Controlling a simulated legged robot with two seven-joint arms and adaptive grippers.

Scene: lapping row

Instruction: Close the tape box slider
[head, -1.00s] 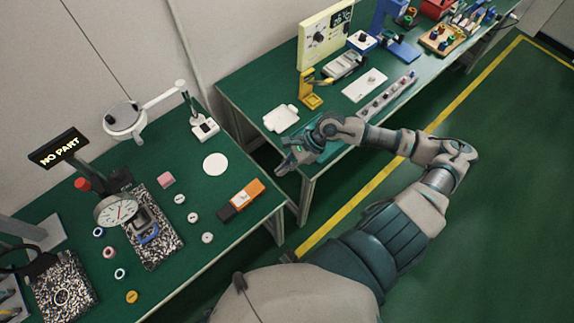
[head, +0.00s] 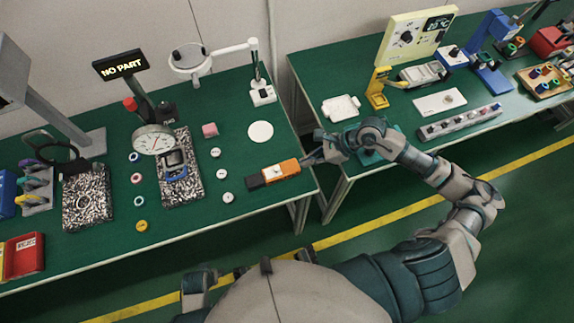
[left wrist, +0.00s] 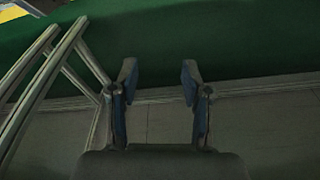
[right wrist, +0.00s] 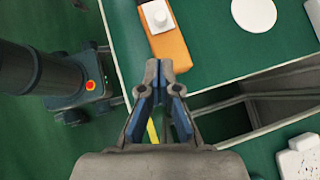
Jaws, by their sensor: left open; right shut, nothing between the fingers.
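The tape box is an orange block (head: 285,170) with a black left end (head: 255,181) and a small white piece on top. It lies near the front right corner of the left table. In the right wrist view the orange box (right wrist: 174,60) is just beyond my fingertips, with its white piece (right wrist: 156,16) at the top edge. My right gripper (head: 306,161) is shut and empty beside the box's right end; it also shows in the right wrist view (right wrist: 159,68). I cannot tell whether it touches the box. My left gripper (left wrist: 159,82) is open and empty, away from the tables.
A white disc (head: 261,131) and several small round pieces lie near the box. A gap separates this table from the right one, which holds a white tray (head: 341,108) and a yellow stand (head: 378,90).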

